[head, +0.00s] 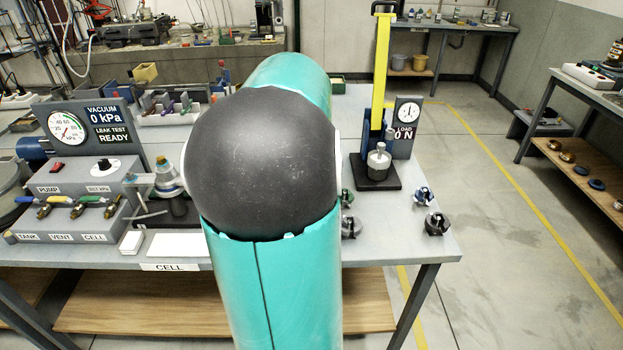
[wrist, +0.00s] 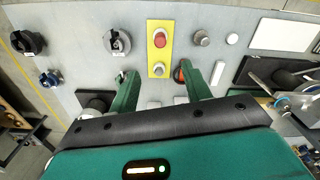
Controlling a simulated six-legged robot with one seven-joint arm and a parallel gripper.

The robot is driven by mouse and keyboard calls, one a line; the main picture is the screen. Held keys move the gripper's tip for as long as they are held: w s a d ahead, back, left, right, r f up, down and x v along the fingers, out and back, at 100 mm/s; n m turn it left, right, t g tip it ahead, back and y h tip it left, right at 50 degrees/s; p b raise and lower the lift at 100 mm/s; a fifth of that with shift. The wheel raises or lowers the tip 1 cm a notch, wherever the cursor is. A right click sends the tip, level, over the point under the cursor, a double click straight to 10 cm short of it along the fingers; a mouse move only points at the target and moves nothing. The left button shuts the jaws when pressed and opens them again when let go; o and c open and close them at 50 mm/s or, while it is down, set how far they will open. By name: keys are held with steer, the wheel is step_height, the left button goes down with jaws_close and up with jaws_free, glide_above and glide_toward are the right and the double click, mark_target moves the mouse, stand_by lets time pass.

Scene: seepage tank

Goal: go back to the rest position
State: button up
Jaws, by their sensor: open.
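My gripper (wrist: 158,72) shows in the wrist view with its two green fingers spread apart. No object is held between them. Beyond the fingertips, a yellow plate (wrist: 151,54) with a red button and a silver button lies on the grey bench top. In the head view my teal arm and its dark round joint fill the middle, and my gripper is hidden behind them.
The grey bench (head: 400,243) carries a vacuum panel (head: 92,125) at left and a load stand (head: 378,172) with a yellow column. Dark knobbed parts (head: 436,224) lie near its right end. Open floor (head: 500,230) lies right of it.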

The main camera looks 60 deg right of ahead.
stand_by(0.4)
steer(key=w+a+r+n+t, duration=0.15)
steer(key=w+a, duration=0.25)
steer(key=a, duration=0.6)
steer(key=w+a+r+n+t, duration=0.1)
steer(key=w+a+n, duration=0.2)
steer(key=a, duration=0.7)
steer(key=w+a+r+n+t, duration=0.15)
steer(key=w+a, duration=0.25)
steer(key=a, duration=0.6)
steer(key=s+a+f+n+t, duration=0.1)
steer(key=s+a+n, duration=0.2)
steer(key=a, duration=0.9)
steer(key=shift+s+a+n+t, duration=0.15)
steer(key=shift+s+n+t, duration=0.05)
steer(key=shift+n+t, duration=0.1)
steer(key=shift+f, duration=0.1)
steer(key=shift+c, duration=1.3)
steer(key=shift+d, duration=0.2)
